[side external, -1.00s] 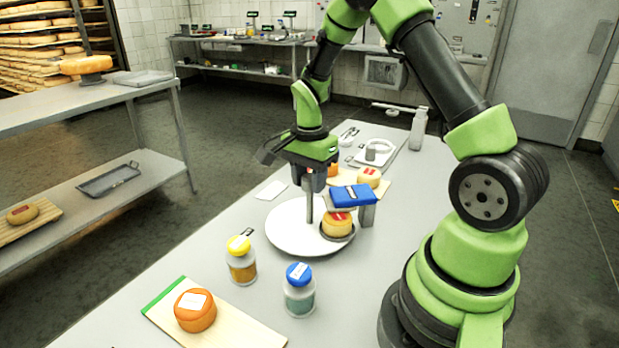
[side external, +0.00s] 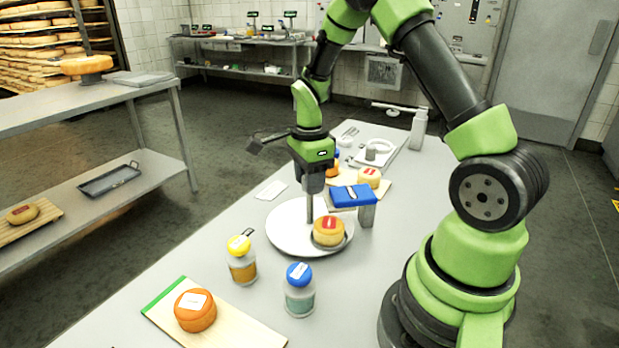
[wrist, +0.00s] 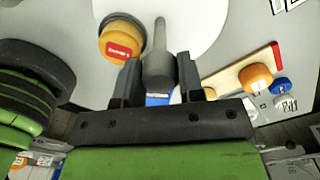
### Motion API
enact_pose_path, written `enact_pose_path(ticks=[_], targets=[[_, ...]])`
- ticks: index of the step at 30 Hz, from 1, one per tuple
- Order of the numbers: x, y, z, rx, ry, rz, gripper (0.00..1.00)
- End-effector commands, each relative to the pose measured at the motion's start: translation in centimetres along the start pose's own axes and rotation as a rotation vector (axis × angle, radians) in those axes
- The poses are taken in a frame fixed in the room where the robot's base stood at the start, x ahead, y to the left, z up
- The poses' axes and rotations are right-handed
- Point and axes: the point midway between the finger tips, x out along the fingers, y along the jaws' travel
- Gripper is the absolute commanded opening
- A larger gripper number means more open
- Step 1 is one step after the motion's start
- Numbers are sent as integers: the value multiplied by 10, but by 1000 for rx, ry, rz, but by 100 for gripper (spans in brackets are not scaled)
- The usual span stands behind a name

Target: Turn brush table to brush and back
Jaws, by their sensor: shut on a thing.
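The round white turntable (side external: 285,239) lies on the long table and shows in the wrist view (wrist: 195,20). A grey upright peg (side external: 310,212) stands on it. My gripper (side external: 311,190) is shut on this peg (wrist: 158,55), seen between the fingers in the wrist view (wrist: 158,80). A yellow cheese wheel with a red label (side external: 328,232) sits in a dark round holder on the turntable, right of the peg. In the wrist view the cheese (wrist: 121,40) is left of the peg. The blue brush (side external: 352,196) sits on a grey post (side external: 367,216) behind and right of the cheese, apart from it.
A yellow-capped bottle (side external: 241,262) and a blue-capped bottle (side external: 299,291) stand in front of the turntable. A board (side external: 238,326) with an orange cheese (side external: 195,311) lies nearest the camera. Another cheese (side external: 369,177) lies behind the brush. A white card (side external: 271,190) lies left.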

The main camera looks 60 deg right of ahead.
Motion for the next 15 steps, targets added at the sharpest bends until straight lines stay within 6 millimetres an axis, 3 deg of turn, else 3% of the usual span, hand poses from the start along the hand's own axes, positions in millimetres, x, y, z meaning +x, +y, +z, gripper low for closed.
enact_pose_path(ticks=[15], targets=[[0,0,-1,258,1,-1,0]])
